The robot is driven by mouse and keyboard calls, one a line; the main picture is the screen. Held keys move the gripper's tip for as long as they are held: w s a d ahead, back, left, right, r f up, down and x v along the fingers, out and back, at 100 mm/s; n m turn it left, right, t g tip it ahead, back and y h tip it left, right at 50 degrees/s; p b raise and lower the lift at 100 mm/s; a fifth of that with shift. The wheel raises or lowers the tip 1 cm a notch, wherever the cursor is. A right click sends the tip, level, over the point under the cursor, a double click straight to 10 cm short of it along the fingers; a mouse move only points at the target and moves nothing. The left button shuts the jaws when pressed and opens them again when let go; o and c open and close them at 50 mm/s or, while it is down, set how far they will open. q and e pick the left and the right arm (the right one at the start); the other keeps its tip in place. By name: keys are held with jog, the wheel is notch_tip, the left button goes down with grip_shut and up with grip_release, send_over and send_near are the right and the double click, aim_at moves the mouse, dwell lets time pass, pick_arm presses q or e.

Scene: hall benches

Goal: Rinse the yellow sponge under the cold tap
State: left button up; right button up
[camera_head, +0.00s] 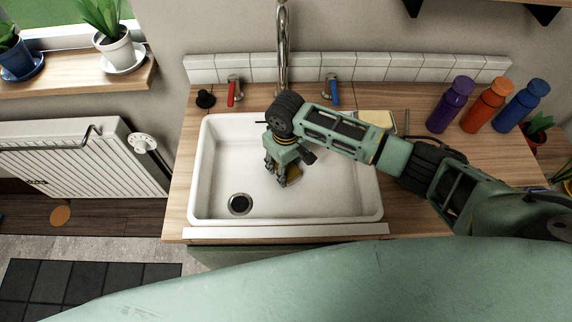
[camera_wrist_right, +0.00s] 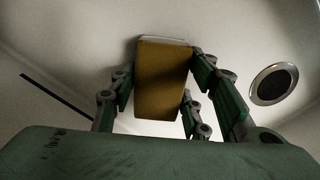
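The yellow sponge (camera_wrist_right: 162,80) lies in the white sink (camera_head: 335,205), between the fingers of my right gripper in the wrist view. In the head view only a small part of it (camera_head: 294,173) shows beside the fingers. My right gripper (camera_head: 284,180) points down into the basin. Its fingers (camera_wrist_right: 160,95) stand apart on both sides of the sponge, with a small gap at the left; contact at the right cannot be told. The blue-handled tap (camera_head: 333,88) is right of the tall metal spout (camera_head: 283,50), the red-handled tap (camera_head: 235,91) left. No water shows. My left gripper is not in view.
The drain (camera_head: 240,204) is in the basin's front left. A black plug (camera_head: 205,98) sits on the wooden counter (camera_head: 420,120). A pale yellow block (camera_head: 377,118) lies behind my right arm. Purple (camera_head: 450,104), orange (camera_head: 486,106) and blue (camera_head: 520,105) bottles stand right.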

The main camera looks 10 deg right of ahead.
jog(key=o, duration=0.5)
notch_tip(320, 180, up, 8)
jog(key=shift+f, duration=0.25)
jog(key=shift+a, duration=0.1)
